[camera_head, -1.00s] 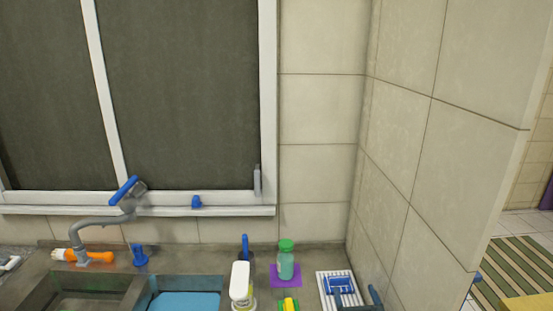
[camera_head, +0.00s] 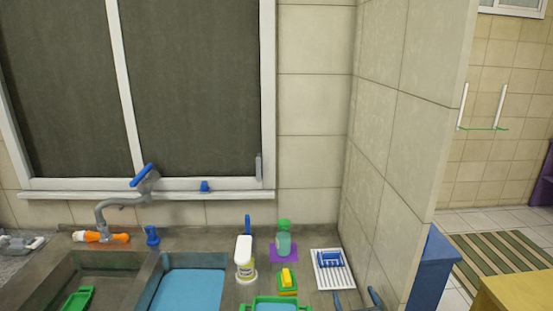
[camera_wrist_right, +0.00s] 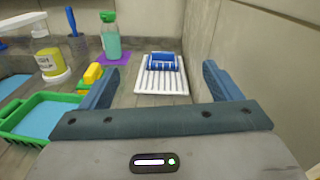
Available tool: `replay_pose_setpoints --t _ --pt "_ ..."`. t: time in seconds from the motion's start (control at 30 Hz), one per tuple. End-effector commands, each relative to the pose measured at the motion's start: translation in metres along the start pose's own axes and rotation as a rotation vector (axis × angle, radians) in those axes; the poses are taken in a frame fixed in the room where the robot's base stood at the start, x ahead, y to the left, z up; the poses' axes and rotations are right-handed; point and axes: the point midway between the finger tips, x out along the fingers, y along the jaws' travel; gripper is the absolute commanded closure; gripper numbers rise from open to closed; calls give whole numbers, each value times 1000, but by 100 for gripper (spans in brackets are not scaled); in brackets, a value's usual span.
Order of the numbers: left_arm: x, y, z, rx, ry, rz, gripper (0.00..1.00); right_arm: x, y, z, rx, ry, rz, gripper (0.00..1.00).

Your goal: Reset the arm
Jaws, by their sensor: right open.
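My right gripper (camera_head: 356,300) shows at the bottom edge of the head view, its two blue-grey fingers spread. In the right wrist view the same gripper (camera_wrist_right: 158,88) is open with nothing between its fingers. Beyond its fingertips lies a white ribbed tray (camera_wrist_right: 160,84) with a blue item (camera_wrist_right: 160,61) on it. In the head view the tray (camera_head: 332,275) sits by the tiled side wall. My left gripper is not in view.
Near the gripper stand a green-capped bottle (camera_head: 284,242) on a purple mat, a white bottle (camera_head: 244,258), a yellow-green sponge (camera_head: 288,280) and a green tray (camera_head: 275,303). The sink (camera_head: 186,290) is left. A tiled wall (camera_head: 400,150) rises close on the right.

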Motion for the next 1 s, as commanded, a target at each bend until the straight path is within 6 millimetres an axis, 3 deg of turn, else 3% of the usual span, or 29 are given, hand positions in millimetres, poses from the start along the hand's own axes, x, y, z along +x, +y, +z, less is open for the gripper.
replay_pose_setpoints --t 0.37,0.53,0.67,1.0 --pt "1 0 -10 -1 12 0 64 -43 13 -18 -434 112 129 16" --pt "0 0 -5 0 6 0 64 -80 20 -32 -759 181 249 16" --pt "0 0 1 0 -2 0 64 -127 24 -46 -1122 240 408 16" --pt "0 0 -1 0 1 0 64 -271 14 -62 -2034 260 1009 16"
